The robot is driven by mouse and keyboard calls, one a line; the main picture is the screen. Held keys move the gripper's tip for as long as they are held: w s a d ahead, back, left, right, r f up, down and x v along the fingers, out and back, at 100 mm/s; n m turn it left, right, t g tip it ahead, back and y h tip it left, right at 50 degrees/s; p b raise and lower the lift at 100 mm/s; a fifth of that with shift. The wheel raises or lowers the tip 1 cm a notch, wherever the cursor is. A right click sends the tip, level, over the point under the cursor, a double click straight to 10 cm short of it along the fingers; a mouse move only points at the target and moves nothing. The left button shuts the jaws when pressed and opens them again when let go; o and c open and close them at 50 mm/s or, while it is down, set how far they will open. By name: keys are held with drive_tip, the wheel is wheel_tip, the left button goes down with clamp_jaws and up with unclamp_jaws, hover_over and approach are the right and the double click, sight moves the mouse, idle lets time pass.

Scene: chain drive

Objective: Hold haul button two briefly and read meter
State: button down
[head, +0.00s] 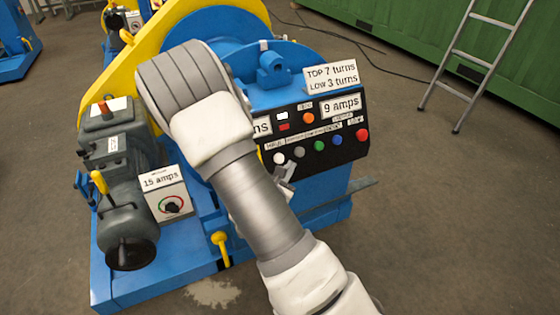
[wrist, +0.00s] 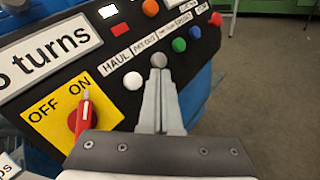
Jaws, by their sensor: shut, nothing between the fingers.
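The black control panel (head: 315,135) sits on the blue machine. Its lower row has white (wrist: 132,81), grey (wrist: 158,60), green (wrist: 179,45), blue (wrist: 194,32) and red (wrist: 216,19) buttons. In the wrist view, a HAUL label (wrist: 117,58) is nearest the white button. My gripper (wrist: 158,75) is shut and empty, its tips at the lower edge of the grey button; contact cannot be told. In the head view my gripper (head: 286,172) is just below the button row. A "9 amps" sign (head: 341,106) is on the panel; no meter reading is legible.
A yellow OFF/ON plate (wrist: 45,118) with a red-handled switch (wrist: 83,118) lies left of my fingers.

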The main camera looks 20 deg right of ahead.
sight(279, 159)
drive_tip(key=shift+w+a+f+b, duration=0.1)
drive_tip(key=shift+w+f+b, duration=0.3)
drive_tip(key=shift+w, duration=0.65)
drive_tip(key=shift+w+f+b, duration=0.15)
drive_tip(key=shift+w+f, duration=0.45)
drive_tip(key=shift+w, duration=0.4)
drive_tip(key=shift+w+f, duration=0.1)
drive_tip(key=shift+f, duration=0.05)
idle(0.4)
drive_tip(key=shift+w, duration=0.25)
